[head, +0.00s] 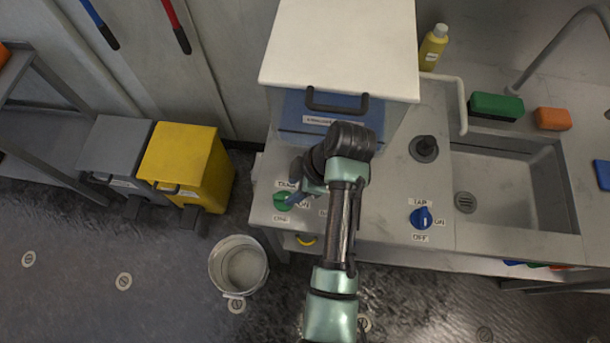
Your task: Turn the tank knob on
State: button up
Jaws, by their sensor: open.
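The tank knob (281,202) is a small green knob on the steel counter's left end, with labels around it. The label above reads TANK, and one to its right reads ON. The knob is partly hidden by my gripper (294,195), which reaches down from the right to its right side. The fingers are small and partly covered by my wrist. They appear open, and I cannot tell whether they touch the knob. The direction the knob points is unclear.
A blue tap knob (421,218) sits to the right, before the sink (502,195). A white-topped box (341,40) stands behind my arm. A bucket (239,264) and a yellow bin (187,160) stand on the floor at left.

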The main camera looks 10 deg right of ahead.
jog(key=v, duration=0.7)
jog(key=shift+r, duration=0.1)
